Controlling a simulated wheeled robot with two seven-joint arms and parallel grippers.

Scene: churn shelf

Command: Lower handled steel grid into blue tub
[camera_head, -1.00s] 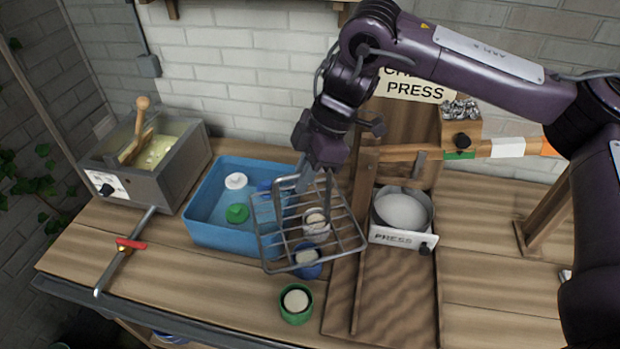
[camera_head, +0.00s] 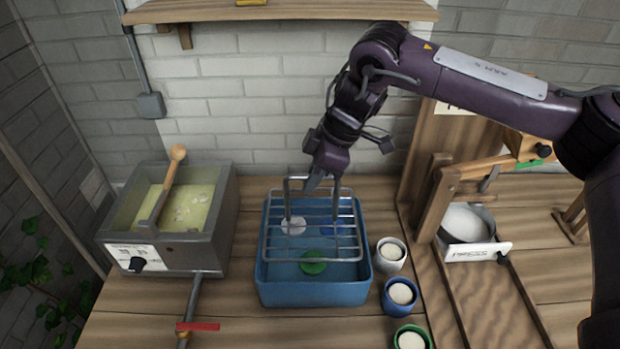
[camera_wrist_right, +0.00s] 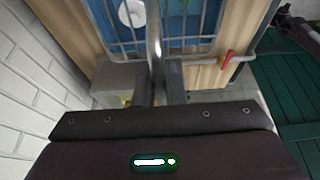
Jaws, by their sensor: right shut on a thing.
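The steel grid (camera_head: 310,257) hangs over the blue tub (camera_head: 313,294), roughly level, with its bars across the tub's opening. I cannot tell exactly how high it is above the rim. My right gripper (camera_head: 325,186) is shut on the grid's raised handle. The right wrist view also shows the grid's bars (camera_wrist_right: 188,41) and the handle between the fingers (camera_wrist_right: 159,92). In the tub, seen through the bars, lie a white disc (camera_head: 294,225), a green disc (camera_head: 313,263) and a blue one (camera_head: 333,229). My left gripper is not in view.
A grey vat (camera_head: 225,218) with a wooden-handled paddle stands left of the tub. Three filled cups, white (camera_head: 391,262), blue (camera_head: 388,300) and green (camera_head: 400,330), stand close to the tub's right. The wooden press (camera_head: 440,215) stands further right. A wall shelf (camera_head: 290,14) is above.

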